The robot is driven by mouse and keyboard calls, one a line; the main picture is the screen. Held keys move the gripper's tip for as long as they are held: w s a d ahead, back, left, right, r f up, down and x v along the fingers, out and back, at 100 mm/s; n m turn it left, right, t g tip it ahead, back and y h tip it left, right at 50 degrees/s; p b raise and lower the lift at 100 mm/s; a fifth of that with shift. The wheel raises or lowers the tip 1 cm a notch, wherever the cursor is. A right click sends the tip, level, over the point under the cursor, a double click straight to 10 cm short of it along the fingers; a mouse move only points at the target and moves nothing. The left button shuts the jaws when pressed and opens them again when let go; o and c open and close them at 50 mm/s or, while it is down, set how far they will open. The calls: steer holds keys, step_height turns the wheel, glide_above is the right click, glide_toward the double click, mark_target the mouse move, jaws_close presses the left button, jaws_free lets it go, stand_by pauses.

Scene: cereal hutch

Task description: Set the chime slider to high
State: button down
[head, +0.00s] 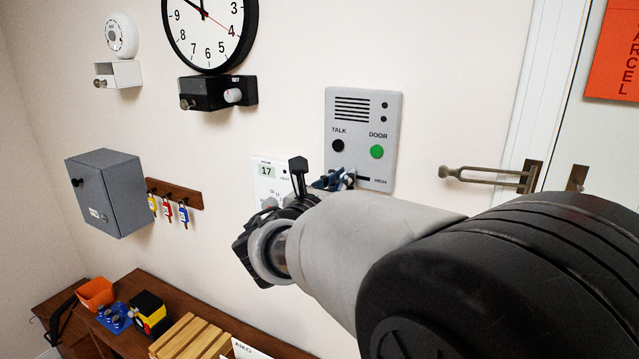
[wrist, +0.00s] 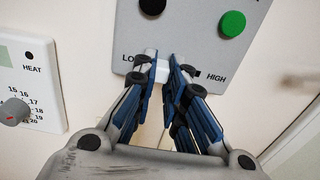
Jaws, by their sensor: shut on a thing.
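The grey intercom panel (head: 362,105) is on the wall, with a speaker grille, a black TALK button (head: 338,145) and a green DOOR button (head: 377,152). The chime slider runs along its lower edge, between a partly covered LOW label and HIGH (wrist: 216,77). The pale slider knob (wrist: 162,72) is between my fingertips, left of the HIGH end. A dark stretch of slot shows to its right. My gripper (wrist: 162,66) is shut on the knob. In the head view my gripper (head: 340,180) covers the panel's lower left corner and hides the knob.
A thermostat (wrist: 27,85) is on the wall left of the panel. A clock (head: 210,35), a grey key box (head: 108,192) and a key rack (head: 174,193) are farther left. A bench with small items is below.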

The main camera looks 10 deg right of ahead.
steer(key=s+d, duration=0.1)
steer(key=s+d+b, duration=0.1)
steer(key=d, duration=0.1)
steer(key=shift+s+d, duration=0.2)
steer(key=shift+a, duration=0.1)
steer(key=c, duration=1.6)
jaws_free()
steer(key=shift+s+a, duration=0.35)
steer(key=shift+s, duration=0.05)
glide_toward(365, 181)
steer(key=v, duration=0.5)
steer(key=shift+s+r, duration=0.1)
steer(key=shift+s, duration=0.2)
